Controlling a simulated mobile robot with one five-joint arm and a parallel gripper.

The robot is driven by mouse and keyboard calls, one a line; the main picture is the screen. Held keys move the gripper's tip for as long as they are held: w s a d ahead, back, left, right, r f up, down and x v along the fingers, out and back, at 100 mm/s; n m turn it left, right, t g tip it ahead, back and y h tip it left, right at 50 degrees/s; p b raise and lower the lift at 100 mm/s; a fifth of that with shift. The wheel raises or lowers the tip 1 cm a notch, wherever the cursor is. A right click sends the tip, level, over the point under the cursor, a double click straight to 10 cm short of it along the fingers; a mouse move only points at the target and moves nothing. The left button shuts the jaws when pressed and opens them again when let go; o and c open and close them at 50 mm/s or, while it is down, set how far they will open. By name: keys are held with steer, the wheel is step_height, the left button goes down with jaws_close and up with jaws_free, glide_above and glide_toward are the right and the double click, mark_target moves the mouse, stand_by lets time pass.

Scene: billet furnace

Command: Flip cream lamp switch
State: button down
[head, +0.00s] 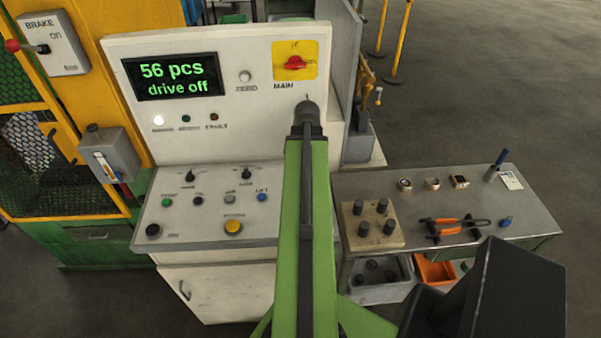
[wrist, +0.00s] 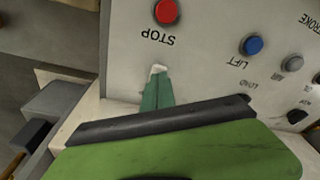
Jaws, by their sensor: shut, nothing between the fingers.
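No switch in view can be clearly read as the cream lamp switch. The cream console (head: 190,265) carries two small black rotary knobs, one on the left (head: 189,175) and one on the right (head: 246,174), with labels too small to read. My green arm covers the console's right part. In the wrist view my gripper (wrist: 158,75) appears as a narrow teal taper with a pale tip, shut and empty. It is over the console face below the red STOP button (wrist: 166,11); whether it touches cannot be told. In the head view the fingertips are hidden behind my arm.
The display (head: 174,77) reads "56 pcs drive off". A red MAIN switch (head: 296,63) is at upper right. A blue LIFT button (wrist: 252,46) is near my gripper. A metal side table (head: 480,190) holds several tools. A BRAKE box (head: 52,42) is at left.

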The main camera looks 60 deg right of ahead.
steer(key=shift+f+b, duration=0.65)
steer(key=shift+r, duration=0.1)
step_height(320, 180, up, 7)
steer(key=p, duration=0.7)
stand_by(0.5)
